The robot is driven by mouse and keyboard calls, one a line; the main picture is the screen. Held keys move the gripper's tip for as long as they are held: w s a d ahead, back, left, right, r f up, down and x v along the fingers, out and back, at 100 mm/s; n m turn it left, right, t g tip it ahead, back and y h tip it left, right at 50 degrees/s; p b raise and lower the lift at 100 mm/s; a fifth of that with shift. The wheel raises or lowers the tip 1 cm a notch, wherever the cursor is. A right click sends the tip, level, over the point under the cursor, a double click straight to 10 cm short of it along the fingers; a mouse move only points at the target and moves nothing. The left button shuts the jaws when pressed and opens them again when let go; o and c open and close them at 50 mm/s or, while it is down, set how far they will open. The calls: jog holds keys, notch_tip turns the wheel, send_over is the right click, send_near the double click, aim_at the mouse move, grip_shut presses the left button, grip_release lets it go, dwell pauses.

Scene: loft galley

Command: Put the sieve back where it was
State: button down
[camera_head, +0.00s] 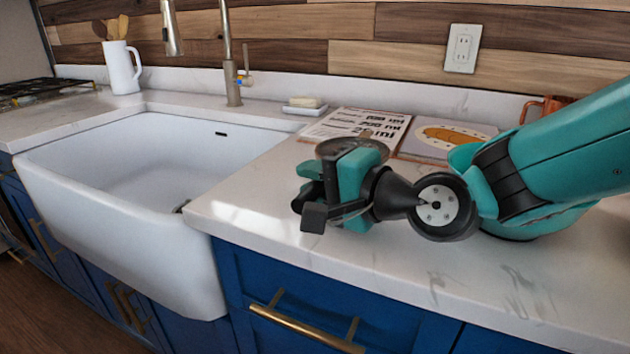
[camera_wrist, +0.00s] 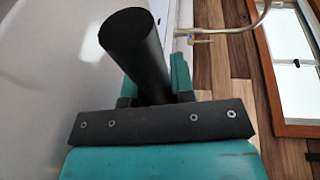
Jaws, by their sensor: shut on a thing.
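My gripper (camera_head: 318,184) is in the middle of the head view, over the counter just right of the sink. It is shut on the sieve. A round grey, mesh-like part of the sieve (camera_head: 337,148) shows at the top of the gripper, largely hidden by the teal finger parts. In the wrist view, a thick black cylinder, apparently the sieve's handle (camera_wrist: 132,45), stands between the teal fingers of my gripper (camera_wrist: 150,88). The rest of the sieve is hidden there. I cannot tell its exact height above the counter.
The white sink (camera_head: 120,205) lies open and empty at left, with a tall faucet (camera_head: 229,60) behind. A printed card (camera_head: 355,122), an orange-pictured board (camera_head: 445,137) and an orange mug (camera_head: 545,106) are behind my arm. The front counter (camera_head: 290,225) is clear.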

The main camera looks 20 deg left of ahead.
jog(key=c, duration=1)
grip_release()
jog(key=shift+o, duration=0.2)
jog(key=shift+r, duration=0.2)
jog(key=b+v, duration=0.1)
jog(key=v, duration=0.9)
jog(key=shift+d+f, duration=0.1)
jog(key=shift+d, duration=0.25)
jog(key=shift+s+d, duration=0.3)
jog(key=shift+d, duration=0.25)
jog(key=shift+d, duration=0.1)
